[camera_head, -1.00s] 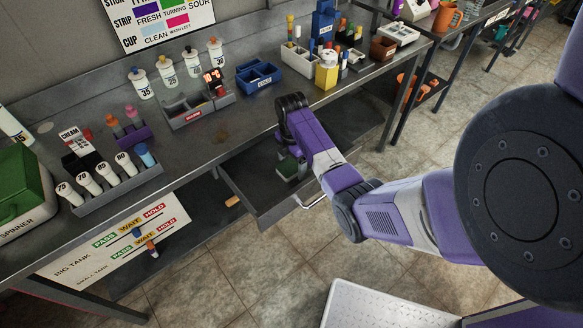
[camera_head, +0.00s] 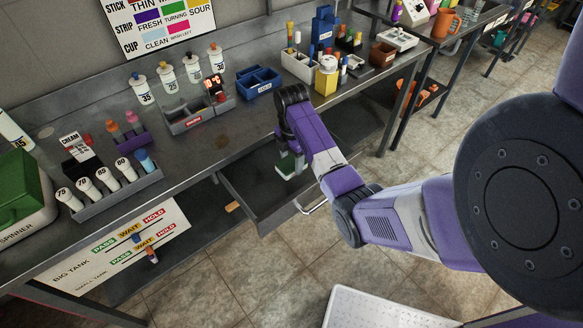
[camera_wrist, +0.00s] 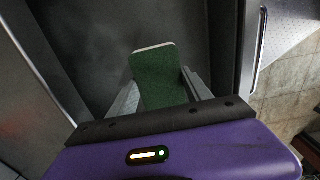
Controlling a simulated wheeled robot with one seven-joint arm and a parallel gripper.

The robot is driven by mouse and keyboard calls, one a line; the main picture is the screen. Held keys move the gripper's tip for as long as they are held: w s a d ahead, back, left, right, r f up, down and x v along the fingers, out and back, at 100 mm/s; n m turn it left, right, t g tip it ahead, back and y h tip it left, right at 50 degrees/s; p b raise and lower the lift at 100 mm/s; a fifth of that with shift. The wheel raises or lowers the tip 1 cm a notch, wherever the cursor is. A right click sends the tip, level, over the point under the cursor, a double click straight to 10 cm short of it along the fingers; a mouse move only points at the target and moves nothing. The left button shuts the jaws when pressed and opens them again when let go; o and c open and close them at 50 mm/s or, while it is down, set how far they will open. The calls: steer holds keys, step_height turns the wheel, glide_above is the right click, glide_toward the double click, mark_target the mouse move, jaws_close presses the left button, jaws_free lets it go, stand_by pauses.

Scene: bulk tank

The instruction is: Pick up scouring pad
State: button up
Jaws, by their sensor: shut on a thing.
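The scouring pad (camera_wrist: 158,78) is a green pad with a pale edge, seen large in the wrist view between the two fingers of my gripper (camera_wrist: 160,92). My gripper is shut on it. In the head view the pad (camera_head: 286,170) shows as a green and white patch under my gripper (camera_head: 291,158), over the open drawer (camera_head: 254,207). The arm hides part of the pad and of the drawer. I cannot tell exactly how far the pad is above the drawer floor.
The drawer hangs open under the metal bench (camera_head: 222,133), with its handle (camera_head: 314,206) at the front. The bench above holds a grey tray (camera_head: 190,121), a blue bin (camera_head: 259,83) and several bottles. Open tiled floor lies in front.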

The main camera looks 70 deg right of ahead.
mark_target(291, 162)
step_height(291, 162, up, 16)
steer(key=p, duration=0.6)
steer(key=shift+f+p, duration=0.2)
steer(key=shift+p, duration=0.2)
